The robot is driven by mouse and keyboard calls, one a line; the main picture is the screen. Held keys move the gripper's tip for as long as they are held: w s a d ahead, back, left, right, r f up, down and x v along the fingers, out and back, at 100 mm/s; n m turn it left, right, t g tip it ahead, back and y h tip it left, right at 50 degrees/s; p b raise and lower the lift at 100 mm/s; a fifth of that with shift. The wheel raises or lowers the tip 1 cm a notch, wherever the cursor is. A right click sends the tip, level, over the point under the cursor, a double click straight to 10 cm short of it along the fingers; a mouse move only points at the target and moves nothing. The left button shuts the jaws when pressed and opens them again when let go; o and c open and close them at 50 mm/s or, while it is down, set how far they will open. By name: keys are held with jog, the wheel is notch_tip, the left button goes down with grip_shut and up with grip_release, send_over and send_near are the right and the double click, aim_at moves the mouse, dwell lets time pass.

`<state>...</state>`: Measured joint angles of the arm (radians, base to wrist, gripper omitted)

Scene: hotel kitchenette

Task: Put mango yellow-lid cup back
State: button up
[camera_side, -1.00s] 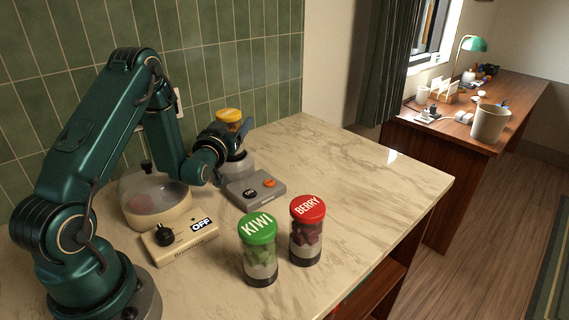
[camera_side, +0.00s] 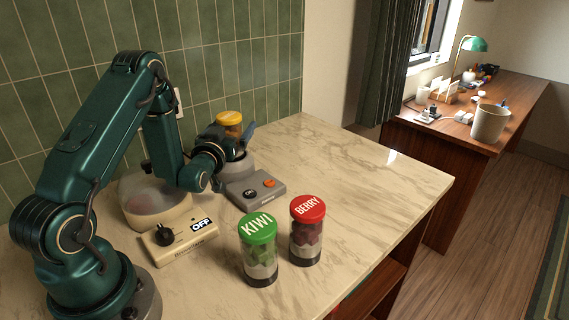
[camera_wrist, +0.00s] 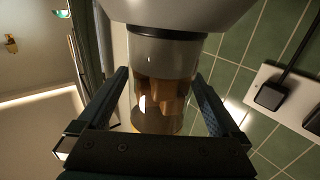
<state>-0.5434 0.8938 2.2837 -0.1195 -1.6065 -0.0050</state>
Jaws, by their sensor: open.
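The mango cup with its yellow lid (camera_side: 229,119) stands upright on the grey blender base (camera_side: 237,167) near the tiled wall. My gripper (camera_side: 234,142) is around the cup, one blue finger showing to its right. In the wrist view the clear cup with orange-yellow pieces (camera_wrist: 160,98) is between the two fingers of my gripper (camera_wrist: 161,80). The fingers are open, with narrow gaps beside the cup. The lower part of the cup is partly hidden behind my wrist in the side view.
The kiwi cup (camera_side: 260,262) and berry cup (camera_side: 306,240) stand nearer the front. A cream appliance (camera_side: 158,205) and its OFF box (camera_side: 180,241) are left. The counter's right side is clear.

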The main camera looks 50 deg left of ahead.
aim_at(225, 119)
jog(key=shift+v, duration=2.05)
notch_tip(225, 119, up, 11)
jog(key=shift+a+f, duration=0.1)
jog(key=shift+f, duration=0.05)
jog(key=shift+s+a+f+g, duration=0.15)
jog(key=shift+s+g, duration=0.05)
jog(key=shift+g, duration=0.4)
jog(key=shift+s+f+g+h, duration=0.1)
jog(key=shift+s+g+h, duration=0.15)
jog(key=shift+g+h, duration=0.95)
jog(key=shift+h, duration=0.2)
jog(key=f, duration=0.1)
jog(key=d+f, duration=0.1)
jog(key=f, duration=0.1)
jog(key=s+d+f, duration=0.1)
jog(key=f, duration=0.1)
jog(key=shift+x, duration=2.5)
jog(key=shift+f, duration=0.1)
